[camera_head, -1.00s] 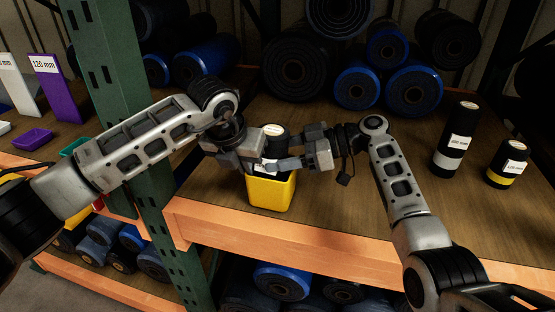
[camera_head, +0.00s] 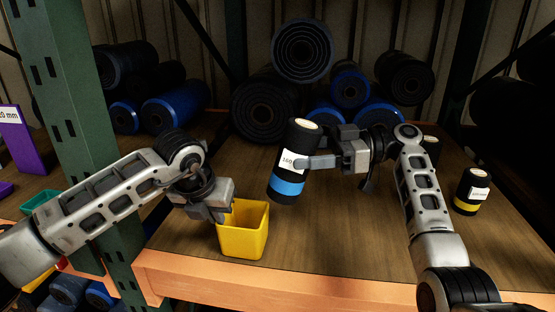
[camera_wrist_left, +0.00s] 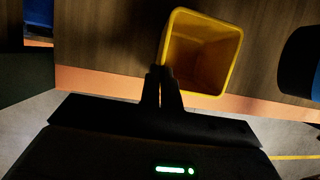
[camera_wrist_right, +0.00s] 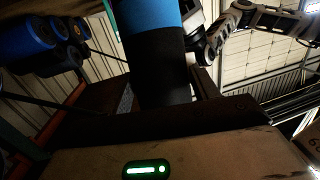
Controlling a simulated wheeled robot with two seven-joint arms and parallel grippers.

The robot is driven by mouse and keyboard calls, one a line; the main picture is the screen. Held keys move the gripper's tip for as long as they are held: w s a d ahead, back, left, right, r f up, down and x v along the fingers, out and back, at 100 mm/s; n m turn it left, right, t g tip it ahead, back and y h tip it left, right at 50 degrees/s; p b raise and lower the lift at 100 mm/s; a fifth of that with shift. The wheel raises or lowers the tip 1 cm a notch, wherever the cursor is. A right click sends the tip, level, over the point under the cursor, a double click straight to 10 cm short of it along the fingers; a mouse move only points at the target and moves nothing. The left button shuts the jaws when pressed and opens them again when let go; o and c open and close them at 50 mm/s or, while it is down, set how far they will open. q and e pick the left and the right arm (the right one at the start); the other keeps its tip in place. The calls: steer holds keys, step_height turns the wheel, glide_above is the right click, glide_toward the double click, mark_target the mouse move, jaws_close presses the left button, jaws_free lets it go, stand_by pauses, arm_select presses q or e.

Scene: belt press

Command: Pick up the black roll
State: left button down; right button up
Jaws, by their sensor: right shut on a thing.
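The black roll (camera_head: 293,160) has a white label and a blue band near its lower end. My right gripper (camera_head: 322,161) is shut on its upper part and holds it, slightly tilted, to the right of the yellow bin (camera_head: 246,240). In the right wrist view the roll (camera_wrist_right: 160,65) fills the space between the fingers. The bin is empty in the left wrist view (camera_wrist_left: 232,60). My left gripper (camera_head: 218,212) is at the bin's left rim, its fingers close together (camera_wrist_left: 161,72). Whether the bin wall lies between them is hard to see.
A black roll with a yellow band (camera_head: 472,190) stands at the right. Large rolls (camera_head: 302,50) are stacked at the back. A green post (camera_head: 62,110) stands left. The shelf's middle front is clear.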

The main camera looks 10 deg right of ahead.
steer(key=s+d+r+h, duration=0.1)
steer(key=d+r+h, duration=0.1)
steer(key=d, duration=1.2)
steer(key=shift+s+d+h, duration=0.3)
steer(key=shift+d+h, duration=0.1)
steer(key=shift+h, duration=0.3)
steer(key=shift+r, duration=0.1)
arm_select(q)
steer(key=c, duration=1.6)
jaws_free()
steer(key=shift+o, duration=0.2)
